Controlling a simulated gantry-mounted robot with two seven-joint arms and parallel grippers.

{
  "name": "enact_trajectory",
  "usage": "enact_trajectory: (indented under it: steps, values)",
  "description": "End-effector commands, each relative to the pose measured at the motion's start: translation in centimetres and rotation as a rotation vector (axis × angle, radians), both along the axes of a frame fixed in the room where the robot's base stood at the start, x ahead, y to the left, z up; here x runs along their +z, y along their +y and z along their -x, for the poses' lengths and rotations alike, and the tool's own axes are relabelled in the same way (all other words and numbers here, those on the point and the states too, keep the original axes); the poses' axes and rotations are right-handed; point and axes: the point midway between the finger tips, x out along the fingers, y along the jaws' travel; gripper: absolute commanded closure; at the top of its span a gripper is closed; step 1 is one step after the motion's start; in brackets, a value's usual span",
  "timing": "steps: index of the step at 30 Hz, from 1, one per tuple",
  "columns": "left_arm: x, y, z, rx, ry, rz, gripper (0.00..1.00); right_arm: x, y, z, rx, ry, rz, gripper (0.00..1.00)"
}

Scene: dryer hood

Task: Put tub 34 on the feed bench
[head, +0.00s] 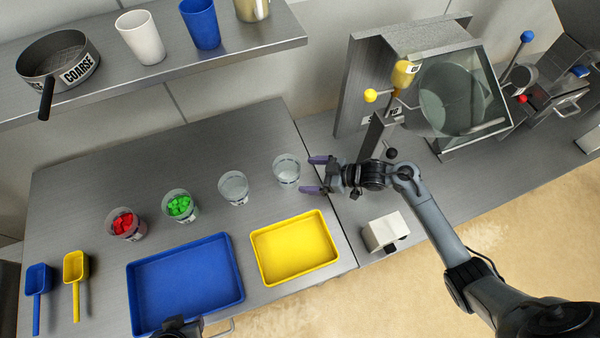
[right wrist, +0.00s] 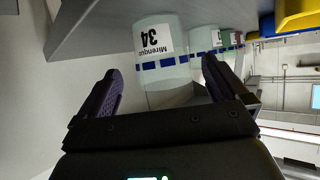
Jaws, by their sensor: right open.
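Tub 34 (head: 286,170) is a clear tub with a blue band, standing upright on the left steel bench (head: 90,185) near its right edge. In the right wrist view the tub (right wrist: 165,60) appears upside down, its "34" label facing the camera. My right gripper (head: 316,175) is open just right of the tub. Its fingers point at the tub, which shows between and beyond them; I cannot tell whether they touch it. A dark part at the bottom edge (head: 180,328) looks like my left gripper; its fingers are hidden. No bench is visibly marked as the feed bench.
Another clear tub (head: 233,187), a green-filled tub (head: 180,206) and a red-filled tub (head: 126,224) stand in a row to the left. A yellow tray (head: 294,247) and a blue tray (head: 185,283) lie in front. The hood (head: 455,95) stands on the right bench.

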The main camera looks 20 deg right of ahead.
Motion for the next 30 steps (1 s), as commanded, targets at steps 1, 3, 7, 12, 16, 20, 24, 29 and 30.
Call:
enact_trajectory:
  steps: [1,3,7,12,16,20,24,29,30]
  values:
    - [0.1,0.0,0.0,-0.001,0.0,-0.001,0.62,0.4,-0.7,0.6,0.0,0.001,0.002,0.0]
    - [0.2,0.0,0.0,-0.001,0.0,-0.001,0.62,0.9,-1.6,1.3,0.0,0.0,0.004,0.0]
    - [0.3,0.0,0.0,-0.001,0.0,-0.001,0.62,1.7,-2.8,2.4,0.0,0.0,0.002,0.0]
    - [0.4,0.0,0.0,0.002,0.0,0.002,0.62,2.4,-3.7,3.2,0.001,0.0,0.0,0.0]
    - [0.4,-0.1,0.0,0.004,0.0,0.007,0.62,2.5,-3.9,3.4,0.001,0.0,0.0,0.0]
    - [0.4,-0.3,0.0,0.008,0.0,0.011,0.62,2.5,-3.9,3.4,0.0,0.001,-0.001,0.0]
    - [0.4,-0.3,0.0,0.009,0.0,0.012,0.62,2.5,-3.9,3.4,0.0,0.001,-0.001,0.0]
    - [0.4,-0.3,0.0,0.008,0.0,0.012,0.62,2.5,-3.9,3.4,0.0,0.001,-0.001,0.0]
    - [0.4,-0.2,0.0,0.008,0.0,0.011,0.62,2.5,-3.9,3.4,0.0,0.001,-0.001,0.0]
